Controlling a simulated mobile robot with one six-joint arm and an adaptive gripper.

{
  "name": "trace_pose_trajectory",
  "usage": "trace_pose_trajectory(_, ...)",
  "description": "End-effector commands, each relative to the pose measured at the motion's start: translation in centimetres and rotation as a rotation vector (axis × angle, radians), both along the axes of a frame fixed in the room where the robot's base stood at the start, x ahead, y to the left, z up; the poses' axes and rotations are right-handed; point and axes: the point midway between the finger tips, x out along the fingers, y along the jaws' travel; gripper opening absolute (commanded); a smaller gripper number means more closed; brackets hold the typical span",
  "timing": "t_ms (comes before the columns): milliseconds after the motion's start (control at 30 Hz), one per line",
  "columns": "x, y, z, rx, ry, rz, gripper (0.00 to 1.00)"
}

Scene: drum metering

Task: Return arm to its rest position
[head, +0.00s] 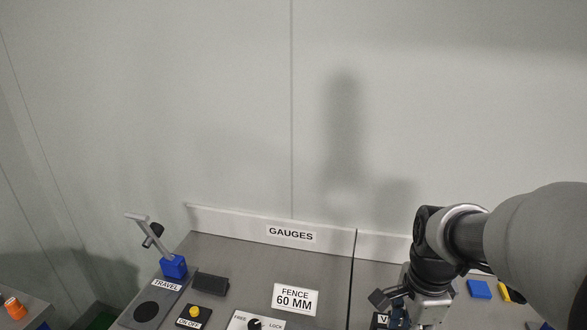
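My arm enters from the right edge in the head view and bends down over the right part of the grey bench (230,265). My gripper (402,308) is at the lower right, just above or at a label that starts with "V", which it partly covers. The fingertips are small, dark and partly cut off by the bottom edge. I cannot tell whether they are open or holding anything.
A "GAUGES" backboard (290,234) runs along the wall. Left are a lever on a blue block (173,267), a black block (211,283), a yellow button (194,311), a "FENCE 60 MM" sign (295,299) and a FREE/LOCK knob (255,324). A blue piece (479,289) lies right.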

Motion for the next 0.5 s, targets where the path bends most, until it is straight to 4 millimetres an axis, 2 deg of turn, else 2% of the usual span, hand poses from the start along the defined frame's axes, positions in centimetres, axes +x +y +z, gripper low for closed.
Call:
trace_pose_trajectory(33, -0.7, 0.9, 1.3, -0.013, -0.027, 0.099, 0.38)
trace_pose_trajectory(200, -3.5, 3.6, 4.5, -0.072, -0.105, 0.497, 0.38)
trace_pose_trajectory(500, -9.1, 7.3, 7.5, -0.229, -0.217, 1.174, 0.38)
